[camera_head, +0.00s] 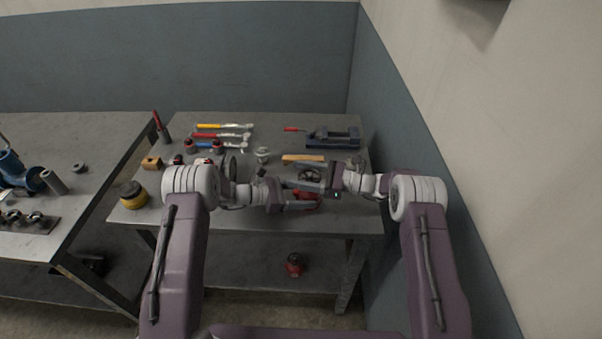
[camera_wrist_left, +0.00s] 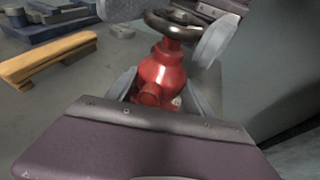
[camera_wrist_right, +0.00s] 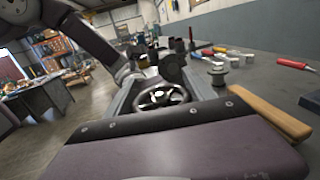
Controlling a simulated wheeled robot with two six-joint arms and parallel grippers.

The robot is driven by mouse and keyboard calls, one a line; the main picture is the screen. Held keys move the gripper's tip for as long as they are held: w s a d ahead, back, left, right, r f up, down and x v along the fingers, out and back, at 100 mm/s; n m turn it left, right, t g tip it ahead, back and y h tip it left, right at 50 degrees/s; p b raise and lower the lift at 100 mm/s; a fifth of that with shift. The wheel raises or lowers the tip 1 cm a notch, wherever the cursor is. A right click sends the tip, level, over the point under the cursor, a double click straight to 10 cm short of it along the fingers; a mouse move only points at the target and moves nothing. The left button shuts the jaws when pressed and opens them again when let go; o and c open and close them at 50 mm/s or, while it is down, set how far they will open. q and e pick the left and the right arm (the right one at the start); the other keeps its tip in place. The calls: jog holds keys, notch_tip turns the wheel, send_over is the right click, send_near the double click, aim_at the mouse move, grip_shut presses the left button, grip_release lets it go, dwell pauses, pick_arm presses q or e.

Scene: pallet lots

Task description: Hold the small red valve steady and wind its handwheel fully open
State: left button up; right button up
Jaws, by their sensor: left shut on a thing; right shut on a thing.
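The small red valve (camera_head: 309,199) is near the front edge of the bench, partly hidden by my grippers. In the left wrist view its red body (camera_wrist_left: 163,72) appears upright between the fingers of my left gripper (camera_wrist_left: 160,90), which is shut on it. The dark handwheel (camera_wrist_left: 183,25) sits on top of the valve. My right gripper (camera_wrist_right: 165,90) is shut on the handwheel (camera_wrist_right: 162,97), with one finger on either side of the rim. In the head view, my left gripper (camera_head: 308,200) is below and my right gripper (camera_head: 309,180) is above, at the wheel.
A wooden block (camera_head: 303,158) and a blue-grey vise (camera_head: 333,140) lie behind the valve. Several coloured-handled tools (camera_head: 222,135) lie at the back left. A yellow-and-black round item (camera_head: 132,195) stands at the left front. A wall (camera_head: 440,130) closes the right side.

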aim_at(301, 175)
jog(key=shift+s+n+g, duration=0.15)
jog(key=shift+n+g, duration=1.05)
jog(key=shift+g, duration=0.5)
jog(key=shift+s+g, duration=0.15)
jog(key=shift+g, duration=0.15)
jog(key=o, duration=1.4)
jog(key=shift+c, duration=0.2)
jog(key=shift+r, duration=0.1)
notch_tip(301, 175, up, 10)
jog(key=shift+f, duration=0.1)
